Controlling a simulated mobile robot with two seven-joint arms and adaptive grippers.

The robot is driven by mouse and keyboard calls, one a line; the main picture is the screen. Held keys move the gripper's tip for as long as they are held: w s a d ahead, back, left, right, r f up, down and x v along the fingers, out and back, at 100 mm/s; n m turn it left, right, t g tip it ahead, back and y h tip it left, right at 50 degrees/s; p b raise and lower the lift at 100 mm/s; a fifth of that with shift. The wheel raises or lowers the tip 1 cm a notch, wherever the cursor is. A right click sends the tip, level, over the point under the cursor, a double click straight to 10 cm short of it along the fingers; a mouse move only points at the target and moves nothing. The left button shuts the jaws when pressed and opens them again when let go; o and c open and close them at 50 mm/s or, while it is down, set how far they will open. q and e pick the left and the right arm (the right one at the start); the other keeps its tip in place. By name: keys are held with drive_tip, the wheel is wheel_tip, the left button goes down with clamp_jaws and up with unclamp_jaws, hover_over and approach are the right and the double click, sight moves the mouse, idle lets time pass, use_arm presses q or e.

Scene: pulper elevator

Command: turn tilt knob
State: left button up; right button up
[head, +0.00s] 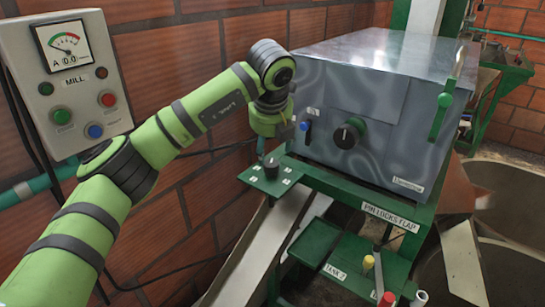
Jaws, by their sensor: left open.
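A dark upright knob (271,166) stands on a small green plate (269,180) with white marks around it. I cannot read which of the two is the tilt knob. My left gripper (274,144) points down just above the small plate's knob, open. The picture does not show clearly whether it touches that knob. My right gripper is not in view.
A blue-topped lever (306,130) sits beside the larger knob. A green handle (440,112) is at the machine's right. A pale chute (262,250) and green trays (345,266) lie below.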

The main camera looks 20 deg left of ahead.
sight(271, 163)
use_arm(q)
drive_tip(key=p+x, duration=0.2)
drive_tip(key=x, duration=0.3)
drive_tip(key=shift+f+p, duration=0.4)
drive_tip(key=shift+w+f, duration=0.2)
drive_tip(key=shift+f, duration=0.2)
drive_tip(key=shift+s+r, duration=0.1)
drive_tip(key=c, duration=1.1)
